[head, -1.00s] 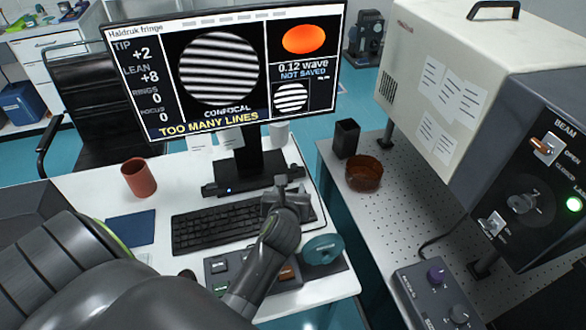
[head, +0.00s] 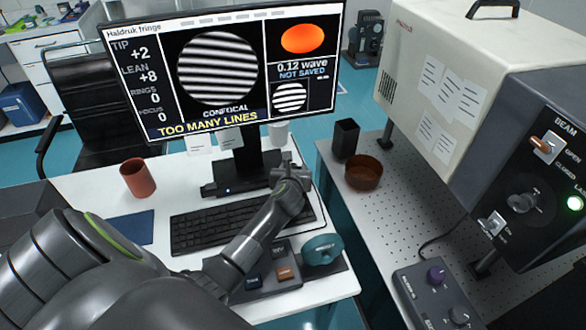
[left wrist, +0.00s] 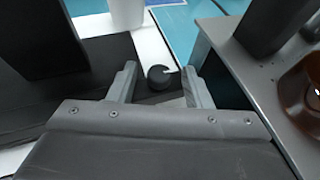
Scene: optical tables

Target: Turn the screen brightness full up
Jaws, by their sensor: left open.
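The screen (head: 219,72) stands at the back of the white desk and is lit, showing black and white stripes, an orange oval and the words "TOO MANY LINES". My left gripper (head: 284,162) is at the right side of the screen's foot (head: 228,187), past the keyboard. In the left wrist view, my left gripper (left wrist: 162,84) is open. A small round dark knob (left wrist: 159,77) with a white mark lies between its fingers, with gaps showing on both sides. In the head view the hand hides this knob. My right gripper is not in view.
The keyboard (head: 200,229) and a button box (head: 285,272) lie under my left arm, beside a teal ring (head: 322,249). A white cup (head: 278,132) stands behind the gripper. Across the gap, the perforated table holds a black holder (head: 346,139) and amber dish (head: 363,172).

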